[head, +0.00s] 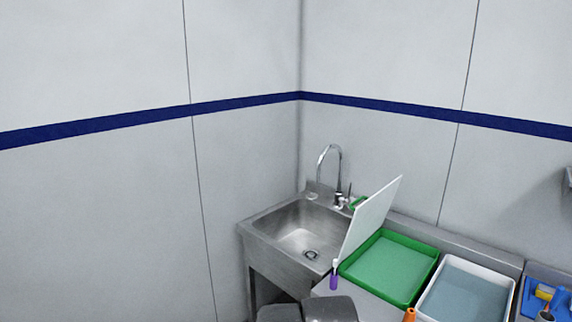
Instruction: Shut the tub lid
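A green tub (427,277) sits on the steel counter right of the sink, open at the top, with a pale bottom showing. A flat white lid (371,219) stands steeply tilted along the tub's left side, its far top corner highest. The lid looks joined to the tub near its left rim, but the joint is too small to make out. My gripper cannot be made out in the head view.
A white tub (512,284) with grey-blue inside stands right of the green one. A blue tray (562,277) is farther right. A purple bottle (334,277) and an orange item (409,314) stand in front. A sink (290,238) with a tap (322,160) is left.

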